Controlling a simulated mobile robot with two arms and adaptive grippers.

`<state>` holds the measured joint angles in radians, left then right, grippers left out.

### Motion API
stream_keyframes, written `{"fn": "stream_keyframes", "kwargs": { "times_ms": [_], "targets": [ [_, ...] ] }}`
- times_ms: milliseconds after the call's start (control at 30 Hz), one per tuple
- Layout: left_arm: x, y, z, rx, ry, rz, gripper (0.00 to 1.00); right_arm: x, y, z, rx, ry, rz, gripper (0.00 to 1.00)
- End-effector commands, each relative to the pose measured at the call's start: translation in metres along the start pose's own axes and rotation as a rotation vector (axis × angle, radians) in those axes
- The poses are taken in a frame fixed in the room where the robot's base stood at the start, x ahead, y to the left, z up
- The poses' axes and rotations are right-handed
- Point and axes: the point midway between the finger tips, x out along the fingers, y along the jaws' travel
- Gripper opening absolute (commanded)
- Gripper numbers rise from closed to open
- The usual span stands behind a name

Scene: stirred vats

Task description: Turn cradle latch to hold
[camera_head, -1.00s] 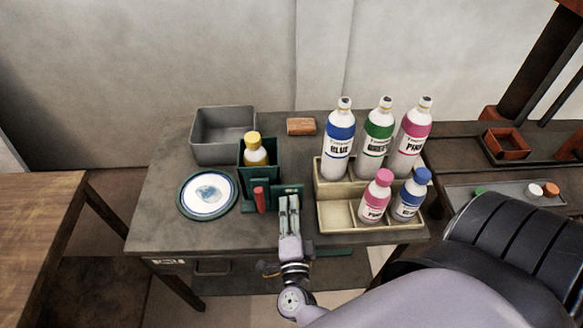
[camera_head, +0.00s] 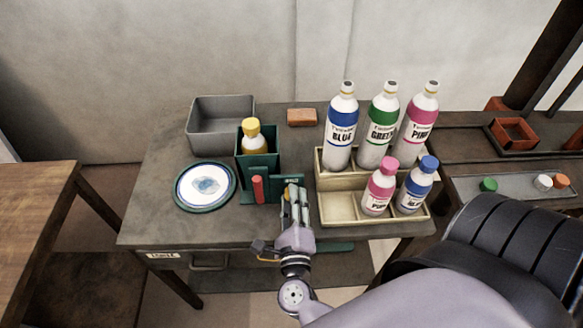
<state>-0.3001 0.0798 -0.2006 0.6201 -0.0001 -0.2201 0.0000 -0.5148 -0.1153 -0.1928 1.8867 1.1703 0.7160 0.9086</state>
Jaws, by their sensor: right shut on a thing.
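The green cradle (camera_head: 271,152) stands near the middle of the table and holds a white bottle with a yellow cap (camera_head: 252,137), upright. A red upright bar (camera_head: 258,189) shows at the cradle's front. A green plate with small white lettering (camera_head: 290,181) sits just right of it. My right gripper (camera_head: 295,192) is at this plate, to the right of the red bar, with its fingers shut on a small part that they mostly hide, seemingly the cradle latch. Which way the latch points cannot be seen. My left gripper is not in view.
A round dish (camera_head: 228,198) lies left of the cradle, and a grey bin (camera_head: 194,143) stands behind it. A brown block (camera_head: 302,117) lies at the back. A cream rack (camera_head: 345,213) with several labelled bottles stands close to the right of my gripper.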

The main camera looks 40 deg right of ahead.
Motion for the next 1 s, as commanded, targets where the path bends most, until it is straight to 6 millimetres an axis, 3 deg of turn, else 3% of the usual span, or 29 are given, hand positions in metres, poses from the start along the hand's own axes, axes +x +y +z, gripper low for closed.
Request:
{"fn": "stream_keyframes", "kwargs": {
  "times_ms": [333, 867, 900, 1000],
  "targets": [
    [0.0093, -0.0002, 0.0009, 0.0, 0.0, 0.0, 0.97, -0.0007, 0.0016, -0.0015, 0.136, 0.002, 0.003, 0.01],
    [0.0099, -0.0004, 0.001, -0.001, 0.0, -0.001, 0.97, -0.0008, 0.0012, -0.0012, 0.161, 0.003, 0.004, 0.01],
    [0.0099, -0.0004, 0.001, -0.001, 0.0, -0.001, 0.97, -0.0008, 0.0012, -0.0012, 0.161, 0.003, 0.004, 0.3],
    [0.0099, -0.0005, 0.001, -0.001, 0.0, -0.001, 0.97, -0.0007, 0.0011, -0.001, 0.16, 0.003, 0.004, 0.37]
  ]
}}
